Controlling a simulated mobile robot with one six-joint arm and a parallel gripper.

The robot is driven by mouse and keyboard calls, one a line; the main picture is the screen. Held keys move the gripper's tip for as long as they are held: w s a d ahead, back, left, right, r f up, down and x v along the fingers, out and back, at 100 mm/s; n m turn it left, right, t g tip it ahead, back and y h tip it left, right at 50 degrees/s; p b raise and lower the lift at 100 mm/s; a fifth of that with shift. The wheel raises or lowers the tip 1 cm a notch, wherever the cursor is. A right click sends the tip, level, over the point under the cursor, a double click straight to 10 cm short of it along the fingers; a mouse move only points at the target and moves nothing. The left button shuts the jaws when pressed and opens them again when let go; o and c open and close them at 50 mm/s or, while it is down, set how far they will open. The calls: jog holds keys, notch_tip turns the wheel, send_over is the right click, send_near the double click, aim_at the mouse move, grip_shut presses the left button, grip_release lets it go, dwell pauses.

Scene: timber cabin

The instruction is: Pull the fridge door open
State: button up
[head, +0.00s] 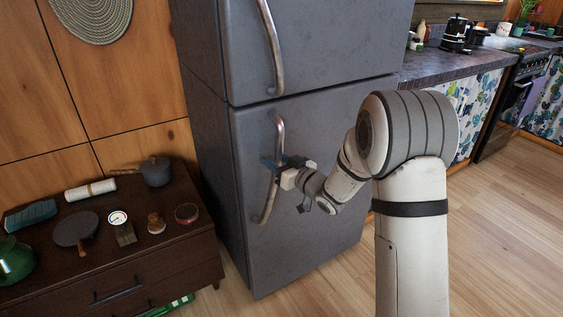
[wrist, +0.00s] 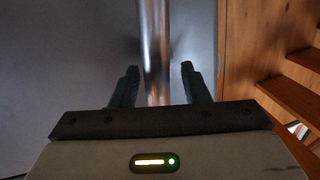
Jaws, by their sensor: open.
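The grey fridge has an upper door (head: 325,45) and a lower door (head: 320,190), both shut, each with a curved metal handle. The upper handle (head: 272,50) is free.
A low dark cabinet (head: 120,265) stands left of the fridge, with a pot (head: 156,172), a pan (head: 76,230) and several small items on top. A counter (head: 455,66) and a stove (head: 515,95) are on the right. The wooden floor (head: 500,230) is clear at the right.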

jog(key=shift+c, duration=0.4)
grip_shut()
